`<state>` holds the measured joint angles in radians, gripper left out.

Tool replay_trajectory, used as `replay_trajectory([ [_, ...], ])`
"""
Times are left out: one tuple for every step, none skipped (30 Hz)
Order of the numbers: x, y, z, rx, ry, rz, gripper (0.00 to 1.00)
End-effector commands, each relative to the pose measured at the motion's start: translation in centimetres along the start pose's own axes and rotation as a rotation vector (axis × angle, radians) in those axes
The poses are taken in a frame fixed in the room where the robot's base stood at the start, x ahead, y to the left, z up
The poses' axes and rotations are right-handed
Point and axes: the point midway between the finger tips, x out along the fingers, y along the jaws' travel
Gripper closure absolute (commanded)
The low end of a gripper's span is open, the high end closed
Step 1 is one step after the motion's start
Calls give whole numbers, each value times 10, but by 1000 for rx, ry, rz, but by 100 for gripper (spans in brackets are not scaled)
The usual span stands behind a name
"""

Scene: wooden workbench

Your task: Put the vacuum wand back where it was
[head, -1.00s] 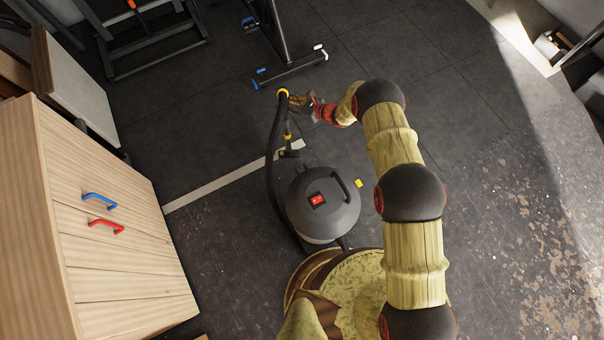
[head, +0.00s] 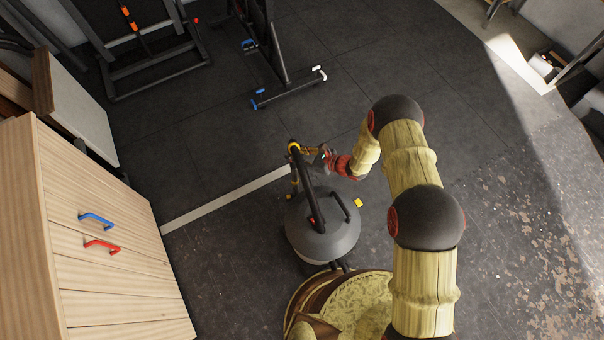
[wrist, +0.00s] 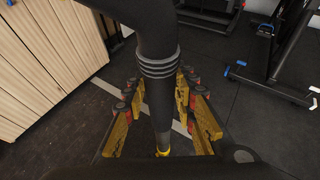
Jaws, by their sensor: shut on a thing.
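The vacuum wand (head: 305,177) is a black tube with a yellow ring at its top in the head view. It stands at the near side of my gripper, and its hose passes over the grey vacuum canister (head: 318,244). My gripper (head: 312,155) is shut on the wand above the far side of the canister. In the wrist view, the black wand (wrist: 160,75) runs between the yellow and red fingers of my gripper (wrist: 160,112). The wand's lower end is partly hidden in both views.
A wooden drawer cabinet (head: 100,200) with blue and red handles stands at the left. Black gym equipment (head: 275,60) stands at the back. A small yellow piece (head: 358,203) shows beside the canister.

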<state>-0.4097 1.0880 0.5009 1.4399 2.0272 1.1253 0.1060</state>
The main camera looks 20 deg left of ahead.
Motion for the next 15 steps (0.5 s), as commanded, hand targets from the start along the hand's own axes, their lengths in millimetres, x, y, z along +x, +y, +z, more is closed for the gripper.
replay_trajectory([
  [-7, 3, -2, 1, -2, -3, 100],
  [-11, 6, -3, 0, -3, -2, 100],
  [-15, 9, -5, 0, -3, -2, 100],
  [-18, 12, -6, 0, -3, -1, 100],
  [-21, 14, -8, 0, -3, -1, 100],
  [-25, 16, -9, -1, -3, -2, 100],
  [-27, 18, -10, -1, -3, -2, 100],
  [-30, 19, -11, 0, -2, -2, 100],
  [-32, 22, -12, -1, -2, -1, 100],
  [-34, 23, -13, -1, -3, -1, 100],
  [-36, 24, -14, -2, -3, -1, 100],
  [-38, 26, -14, -1, -3, -1, 100],
  [-40, 28, -15, -1, -3, 0, 100],
  [-41, 29, -16, 0, -3, 0, 100],
  [-44, 30, -17, 0, -3, 0, 100],
])
